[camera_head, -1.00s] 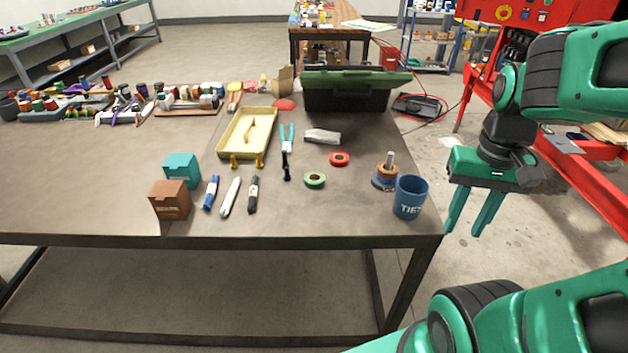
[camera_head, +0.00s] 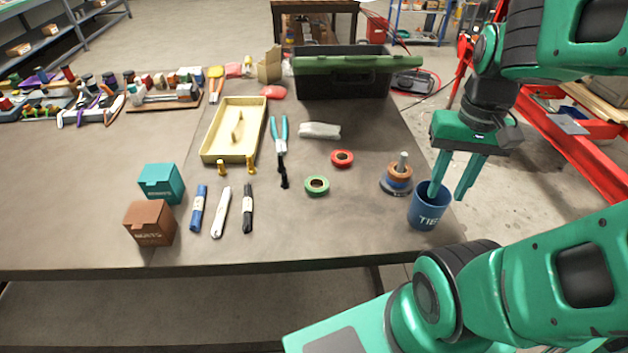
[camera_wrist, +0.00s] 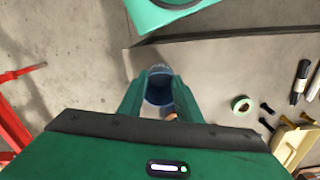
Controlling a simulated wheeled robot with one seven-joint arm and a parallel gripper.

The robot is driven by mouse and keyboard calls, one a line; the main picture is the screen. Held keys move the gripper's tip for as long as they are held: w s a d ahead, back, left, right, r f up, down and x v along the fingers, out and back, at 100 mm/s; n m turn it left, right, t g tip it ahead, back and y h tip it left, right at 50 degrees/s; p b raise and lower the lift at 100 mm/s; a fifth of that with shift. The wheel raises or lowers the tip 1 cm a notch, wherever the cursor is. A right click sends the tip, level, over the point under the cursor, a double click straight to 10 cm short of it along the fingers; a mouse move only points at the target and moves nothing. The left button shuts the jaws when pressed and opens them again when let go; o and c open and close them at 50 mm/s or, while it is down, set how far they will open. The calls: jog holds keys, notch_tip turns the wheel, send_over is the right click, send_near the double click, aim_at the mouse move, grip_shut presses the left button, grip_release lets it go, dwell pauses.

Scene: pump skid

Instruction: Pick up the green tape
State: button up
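The green tape (camera_head: 316,186) is a small flat ring lying on the workbench (camera_head: 330,235), left of the blue cup. It also shows in the wrist view (camera_wrist: 242,105), right of my gripper. My gripper (camera_head: 449,195) points down beside and above the blue cup at the right edge of the bench. Its two fingers are apart with nothing held between them. In the wrist view the blue cup (camera_wrist: 159,92) shows between the fingers, below them.
A red tape ring (camera_head: 342,158) lies behind the green one. A spool stand (camera_head: 397,178) and the blue cup (camera_head: 429,208) stand to its right. Pliers (camera_head: 280,145), markers (camera_head: 247,208), a yellow tray (camera_head: 206,152) and boxes (camera_head: 150,222) are left. A toolbox (camera_head: 340,80) stands behind.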

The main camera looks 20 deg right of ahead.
jog(key=shift+a, duration=0.15)
jog(key=shift+o, duration=0.9)
jog(key=shift+w, duration=0.1)
jog(key=o, duration=0.6)
jog(key=shift+s+r, duration=0.25)
jog(key=shift+s, duration=0.1)
jog(key=shift+c, duration=0.2)
jog(key=shift+o, duration=1.1)
jog(key=shift+w+a+r+n, duration=0.2)
jog(key=shift+w+a+n, duration=0.05)
jog(key=shift+n, duration=0.45)
jog(key=n, duration=2.2)
send_over(316, 179)
jog(key=s, duration=0.2)
notch_tip(316, 179, down, 3)
jog(key=shift+n, duration=0.3)
jog(key=shift+w+a+f, duration=0.1)
jog(key=shift+a+f, duration=0.05)
jog(key=shift+f, duration=2.4)
jog(key=shift+w+a+f, duration=0.1)
jog(key=shift+a+f, duration=0.05)
jog(key=shift+f, duration=2.4)
